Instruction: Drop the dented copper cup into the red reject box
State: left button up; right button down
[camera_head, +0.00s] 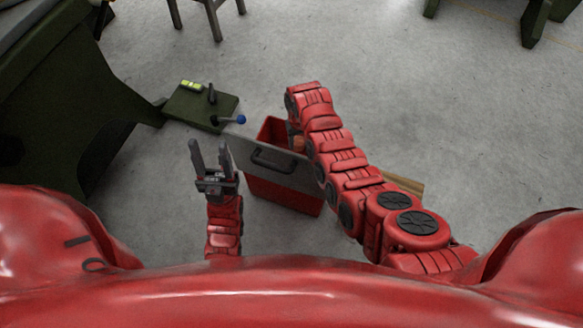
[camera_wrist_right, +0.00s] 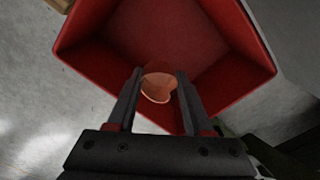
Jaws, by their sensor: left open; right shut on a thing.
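The copper cup (camera_wrist_right: 158,88) is between the fingers of my right gripper (camera_wrist_right: 157,76) in the right wrist view. Its rim is bent inward, so the mouth looks heart-shaped. The red reject box (camera_wrist_right: 85,45) lies open below it, and its floor shows bare. In the head view the red box (camera_head: 285,192) stands on the floor, and a small piece of the cup (camera_head: 298,143) shows over its opening; my right arm hides most of the right gripper there. My left gripper (camera_head: 210,152) is open and empty, left of the box.
A grey panel with a dark handle (camera_head: 265,155) covers part of the box in the head view. A green control stand (camera_head: 190,108) with a blue-knobbed lever is behind left, beside a large green machine (camera_head: 50,90). A wooden piece (camera_head: 405,183) lies right.

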notch_tip(320, 180, down, 4)
jog(key=b, duration=0.2)
jog(key=shift+b, duration=0.3)
jog(key=shift+r, duration=0.1)
jog(key=shift+c, duration=1.1)
grip_release()
notch_tip(320, 180, up, 18)
jog(key=p, duration=0.6)
jog(key=shift+f, duration=0.25)
jog(key=shift+f, duration=0.1)
